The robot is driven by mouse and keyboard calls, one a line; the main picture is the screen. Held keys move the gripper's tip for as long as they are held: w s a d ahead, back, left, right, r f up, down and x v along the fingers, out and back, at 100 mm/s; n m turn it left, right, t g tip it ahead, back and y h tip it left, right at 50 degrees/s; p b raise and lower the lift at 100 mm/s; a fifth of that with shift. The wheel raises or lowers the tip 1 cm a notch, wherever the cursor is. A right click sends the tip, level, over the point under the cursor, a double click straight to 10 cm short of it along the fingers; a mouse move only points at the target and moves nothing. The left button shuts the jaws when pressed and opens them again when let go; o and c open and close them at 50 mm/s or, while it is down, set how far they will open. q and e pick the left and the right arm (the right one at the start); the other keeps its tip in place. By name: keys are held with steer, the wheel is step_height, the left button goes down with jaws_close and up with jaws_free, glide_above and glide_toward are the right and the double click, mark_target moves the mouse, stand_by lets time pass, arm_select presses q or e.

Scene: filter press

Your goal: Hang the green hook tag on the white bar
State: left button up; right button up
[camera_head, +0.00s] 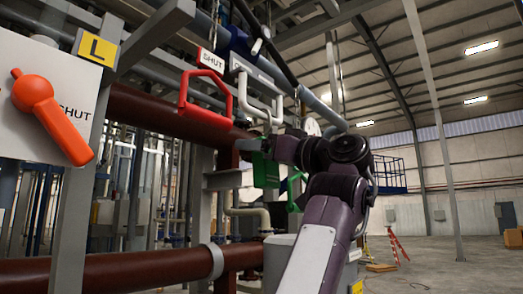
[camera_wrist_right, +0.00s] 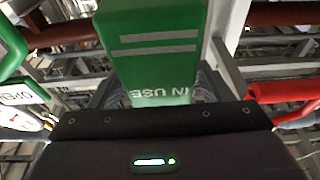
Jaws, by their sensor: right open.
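The green hook tag (camera_head: 265,171) is at the end of my right arm in the head view, just below the white bar (camera_head: 259,109). In the right wrist view the tag (camera_wrist_right: 157,45) fills the top middle, with two pale stripes and upside-down "IN USE" lettering. My right gripper (camera_head: 262,148) is open, with its fingers on either side of the tag's lower end in the wrist view. The tag's hook end is out of clear sight, so I cannot tell whether it rests on the bar. My left gripper is not in view.
A red bar (camera_head: 207,96) under a "SHUT" sign is left of the white bar. A green bar (camera_head: 294,190) is partly behind my right arm. An orange lever (camera_head: 48,112) is on the panel at far left. Brown pipes run behind; open floor lies right.

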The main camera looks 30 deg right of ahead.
steer(key=b+v, duration=0.4)
steer(key=v, duration=0.3)
steer(key=shift+s+d+b, duration=0.15)
steer(key=shift+s+b, duration=0.15)
steer(key=shift+s, duration=0.05)
steer(key=shift+f, duration=0.2)
